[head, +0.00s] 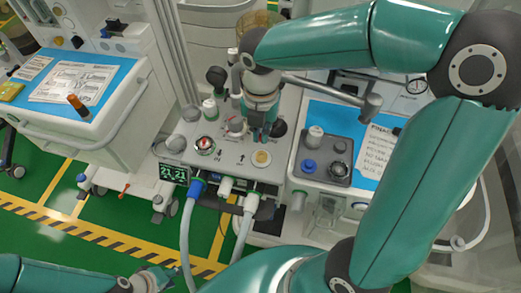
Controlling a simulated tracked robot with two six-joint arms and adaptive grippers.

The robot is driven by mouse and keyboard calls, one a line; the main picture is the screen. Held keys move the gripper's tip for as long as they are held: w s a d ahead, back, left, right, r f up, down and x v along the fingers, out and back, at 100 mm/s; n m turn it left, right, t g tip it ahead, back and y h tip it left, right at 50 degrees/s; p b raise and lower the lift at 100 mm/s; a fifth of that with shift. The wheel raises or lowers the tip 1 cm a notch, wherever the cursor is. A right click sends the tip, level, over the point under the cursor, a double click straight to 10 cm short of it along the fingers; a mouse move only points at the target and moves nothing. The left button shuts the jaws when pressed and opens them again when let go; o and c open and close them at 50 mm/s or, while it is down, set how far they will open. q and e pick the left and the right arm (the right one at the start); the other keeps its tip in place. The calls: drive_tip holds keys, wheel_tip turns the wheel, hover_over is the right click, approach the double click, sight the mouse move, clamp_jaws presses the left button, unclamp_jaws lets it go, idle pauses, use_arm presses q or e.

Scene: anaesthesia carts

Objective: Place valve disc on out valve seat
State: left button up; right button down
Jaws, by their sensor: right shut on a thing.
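My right gripper (262,135) reaches down over the grey valve panel (228,176) in the middle of the head view. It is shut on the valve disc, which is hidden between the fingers. A round cream-coloured seat (261,158), apparently the out valve seat, lies on the panel just below and in front of the fingertips. A second round fitting with a clear dome and red inside (205,145) stands on the panel's left. My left gripper (153,279) is low at the left, away from the panel; its jaws are too small and angled to read.
Hoses with a blue connector (197,188) and white connectors run from the panel's front. A small display (173,174) is at its left. A grey block with knobs (322,157) stands at right. A cart with a blue top (88,87) and papers is at left.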

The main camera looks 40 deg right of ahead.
sight(261, 158)
wheel_tip(261, 158, down, 8)
drive_tip(key=shift+f, duration=0.1)
idle(0.4)
drive_tip(key=shift+s, duration=0.1)
drive_tip(key=shift+b, duration=0.35)
drive_tip(key=c, duration=1.3)
unclamp_jaws()
wheel_tip(261, 158, up, 12)
drive_tip(key=shift+r+p, duration=0.1)
drive_tip(key=shift+p, duration=0.5)
